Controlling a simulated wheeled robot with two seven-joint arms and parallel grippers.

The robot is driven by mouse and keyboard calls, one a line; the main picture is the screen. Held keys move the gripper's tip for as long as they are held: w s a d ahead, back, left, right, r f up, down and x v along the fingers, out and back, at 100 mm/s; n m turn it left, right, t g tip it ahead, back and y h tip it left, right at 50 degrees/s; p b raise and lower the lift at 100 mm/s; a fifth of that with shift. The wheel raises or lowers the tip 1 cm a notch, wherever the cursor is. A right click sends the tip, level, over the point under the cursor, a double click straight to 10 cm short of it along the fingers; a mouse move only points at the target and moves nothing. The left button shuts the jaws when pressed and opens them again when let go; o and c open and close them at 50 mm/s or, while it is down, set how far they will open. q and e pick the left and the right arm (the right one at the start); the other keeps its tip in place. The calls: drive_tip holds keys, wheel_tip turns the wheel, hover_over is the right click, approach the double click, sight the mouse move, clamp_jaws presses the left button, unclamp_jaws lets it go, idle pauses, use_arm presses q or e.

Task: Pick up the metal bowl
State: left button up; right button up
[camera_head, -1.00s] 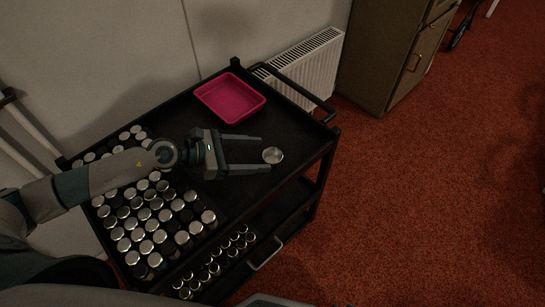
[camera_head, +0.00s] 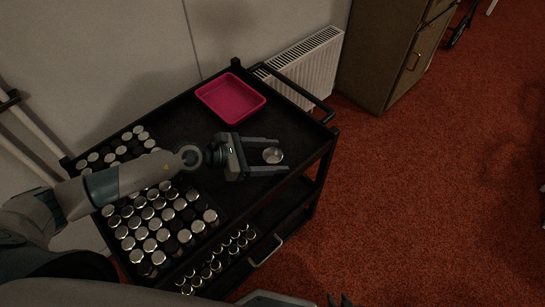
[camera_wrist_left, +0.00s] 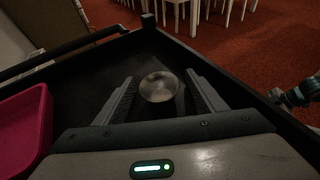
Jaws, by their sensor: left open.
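The small round metal bowl (camera_head: 273,156) sits on the black cart's top shelf, near its right edge. My left gripper (camera_head: 282,155) is open, with its fingers on either side of the bowl near their tips. In the left wrist view the bowl (camera_wrist_left: 158,87) lies between the two open fingers (camera_wrist_left: 160,88), with a gap visible on each side. I cannot tell the gripper's exact height over the shelf. Dark tips at the bottom edge of the head view look like my right gripper (camera_head: 340,299); most of it is out of frame.
A pink tray (camera_head: 231,98) lies on the cart (camera_head: 180,112) behind the gripper. Many metal-lidded jars (camera_head: 150,244) stand at the cart's left and front, with more on a lower shelf (camera_head: 212,268). A rail (camera_head: 300,91) runs along the far right end. Shelf around the bowl is clear.

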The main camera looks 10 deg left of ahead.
sight(279, 161)
use_arm(q)
drive_tip(key=shift+c, duration=0.6)
drive_tip(key=c, duration=1)
